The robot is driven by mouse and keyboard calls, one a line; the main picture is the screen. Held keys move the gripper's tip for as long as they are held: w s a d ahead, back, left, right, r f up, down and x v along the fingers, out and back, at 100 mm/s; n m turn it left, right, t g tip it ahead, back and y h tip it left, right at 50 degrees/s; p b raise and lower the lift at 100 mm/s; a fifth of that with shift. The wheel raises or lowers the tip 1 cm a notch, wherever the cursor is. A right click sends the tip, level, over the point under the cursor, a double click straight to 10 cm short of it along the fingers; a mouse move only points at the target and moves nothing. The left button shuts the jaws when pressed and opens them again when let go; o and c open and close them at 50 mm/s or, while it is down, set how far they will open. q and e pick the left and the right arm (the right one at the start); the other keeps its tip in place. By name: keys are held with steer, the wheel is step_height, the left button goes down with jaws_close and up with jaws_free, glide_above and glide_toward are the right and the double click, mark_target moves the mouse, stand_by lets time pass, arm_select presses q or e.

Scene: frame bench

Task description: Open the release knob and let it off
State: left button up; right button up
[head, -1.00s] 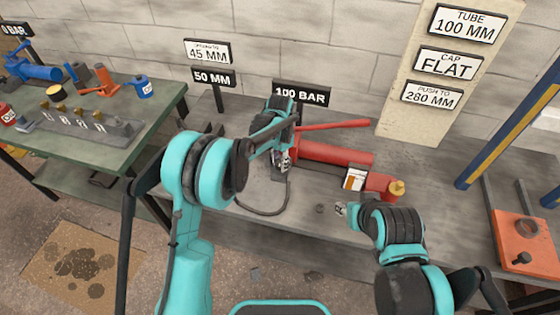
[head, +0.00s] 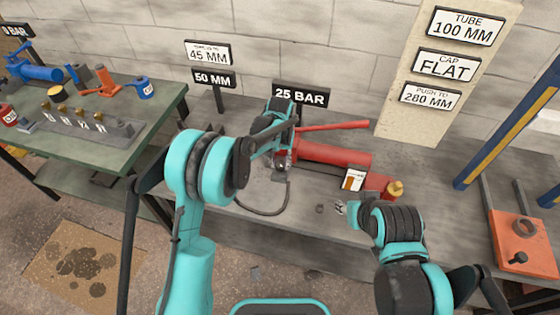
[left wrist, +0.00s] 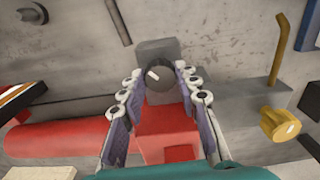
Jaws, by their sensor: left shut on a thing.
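The release knob (left wrist: 160,75) is a round black knob with a white mark, at the end of a red pump block (left wrist: 165,120) in the left wrist view. My left gripper (left wrist: 160,84) is shut on it, one finger on each side. In the head view my left gripper (head: 282,162) reaches down at the left end of the red pump (head: 338,155) and hides the knob. The sign (head: 301,95) behind it reads 25 BAR. My right gripper (head: 340,208) is low over the bench front, apart from the pump; its jaws are too small to judge.
A red lever (head: 335,125) runs above the pump. A brass-topped fitting (head: 394,188) stands at the pump's right end. A dark hose (head: 262,212) loops on the bench in front. A small dark ring (head: 319,208) lies near my right gripper. An orange press part (head: 524,240) stands at right.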

mark_target(280, 164)
arm_select(q)
steer(key=n, duration=0.6)
steer(key=shift+n, duration=0.3)
stand_by(0.5)
steer(key=o, duration=1.2)
steer(key=shift+c, duration=0.2)
steer(key=shift+p, duration=0.3)
steer(key=shift+r, duration=0.1)
step_height(280, 164, up, 12)
